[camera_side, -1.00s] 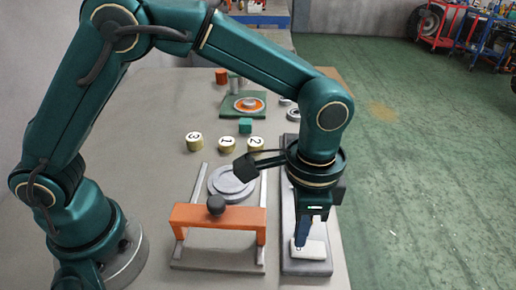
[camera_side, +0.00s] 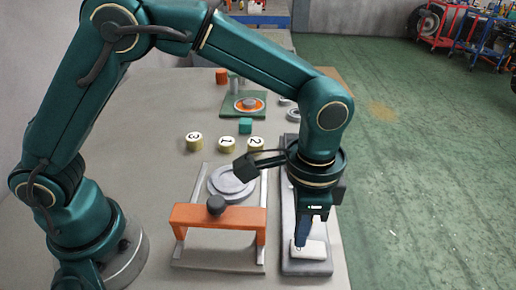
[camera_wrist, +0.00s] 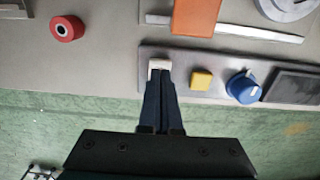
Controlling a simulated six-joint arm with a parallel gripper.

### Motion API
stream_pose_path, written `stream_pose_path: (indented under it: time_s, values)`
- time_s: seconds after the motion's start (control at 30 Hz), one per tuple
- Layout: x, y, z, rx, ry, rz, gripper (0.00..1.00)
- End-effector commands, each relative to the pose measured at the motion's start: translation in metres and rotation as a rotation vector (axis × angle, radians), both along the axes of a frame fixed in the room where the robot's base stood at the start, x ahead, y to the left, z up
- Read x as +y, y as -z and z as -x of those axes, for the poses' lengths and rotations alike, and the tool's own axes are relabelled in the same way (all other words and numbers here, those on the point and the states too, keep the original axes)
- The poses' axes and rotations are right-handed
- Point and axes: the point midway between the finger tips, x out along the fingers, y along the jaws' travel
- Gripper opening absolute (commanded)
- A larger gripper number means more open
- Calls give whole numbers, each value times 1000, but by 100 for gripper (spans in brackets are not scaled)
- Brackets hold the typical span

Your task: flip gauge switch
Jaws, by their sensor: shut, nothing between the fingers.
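A long grey panel (camera_wrist: 222,90) lies along the table edge, and it also shows in the side view (camera_side: 291,215). A white rocker-like switch (camera_wrist: 160,64) sits at one end of the panel; in the side view the white switch (camera_side: 315,250) is at the near end. My gripper (camera_wrist: 162,76) is shut and empty, its fingertips at the white switch and covering part of it. In the side view my gripper (camera_side: 299,244) points down at the switch's left end. I cannot tell whether the tips press on it.
On the panel are a yellow block (camera_wrist: 201,80), a blue knob (camera_wrist: 242,88) and a dark plate (camera_wrist: 293,87). An orange bridge (camera_side: 240,218) with a dark knob stands left of the panel. A red ring (camera_wrist: 67,28) lies on open table. Numbered cylinders (camera_side: 227,145) stand farther back.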

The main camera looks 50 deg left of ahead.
Motion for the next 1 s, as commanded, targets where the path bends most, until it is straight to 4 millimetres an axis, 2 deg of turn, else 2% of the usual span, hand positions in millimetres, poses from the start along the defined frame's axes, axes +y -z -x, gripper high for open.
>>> stream_pose_path:
  time_s: [1.0]
  values:
    - [0,9,0,1,0,-1,0]
